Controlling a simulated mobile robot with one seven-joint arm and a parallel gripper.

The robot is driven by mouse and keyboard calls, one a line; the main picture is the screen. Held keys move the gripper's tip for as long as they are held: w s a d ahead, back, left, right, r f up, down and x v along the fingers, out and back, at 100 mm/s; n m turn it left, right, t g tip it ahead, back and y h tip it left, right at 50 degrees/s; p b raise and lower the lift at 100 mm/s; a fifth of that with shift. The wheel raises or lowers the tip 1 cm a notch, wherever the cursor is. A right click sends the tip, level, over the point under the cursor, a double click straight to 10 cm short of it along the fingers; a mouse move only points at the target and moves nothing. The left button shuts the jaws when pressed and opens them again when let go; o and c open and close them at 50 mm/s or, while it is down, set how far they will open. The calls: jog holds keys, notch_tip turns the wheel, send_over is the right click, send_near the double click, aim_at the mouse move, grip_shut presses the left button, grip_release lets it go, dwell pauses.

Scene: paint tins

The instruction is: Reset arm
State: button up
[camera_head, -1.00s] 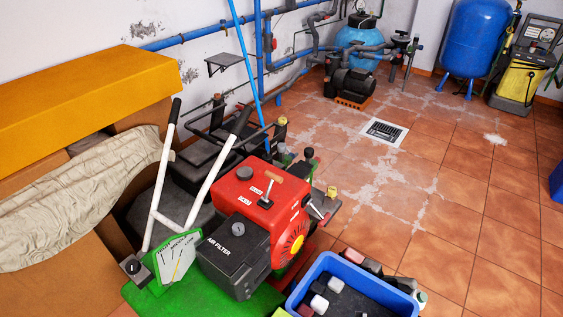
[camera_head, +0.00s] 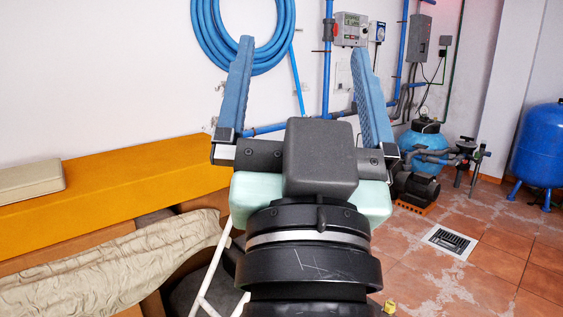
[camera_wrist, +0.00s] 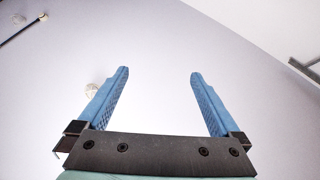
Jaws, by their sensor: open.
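My gripper (camera_head: 300,75) is raised in the middle of the head view, its two blue fingers spread wide and pointing up. Nothing is between them. In the wrist view, my gripper (camera_wrist: 157,85) is also open and empty, with a pale plain surface behind it. No paint tins are in view.
An orange-topped cabinet (camera_head: 120,180) with a beige cloth (camera_head: 120,262) stands at the left. A coiled blue hose (camera_head: 245,35) and pipes are on the wall. A blue pump tank (camera_head: 425,137) and a larger blue tank (camera_head: 545,145) stand at the right. Tiled floor near the drain (camera_head: 450,241) is clear.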

jog(key=s+a+r+n+t+y, duration=0.1)
jog(key=s+a+r+n+t, duration=0.1)
jog(key=s+r, duration=0.35)
notch_tip(320, 180, up, 15)
jog(key=w+p, duration=0.1)
jog(key=p, duration=1.5)
jog(key=shift+w, duration=0.15)
jog(key=shift+f, duration=0.2)
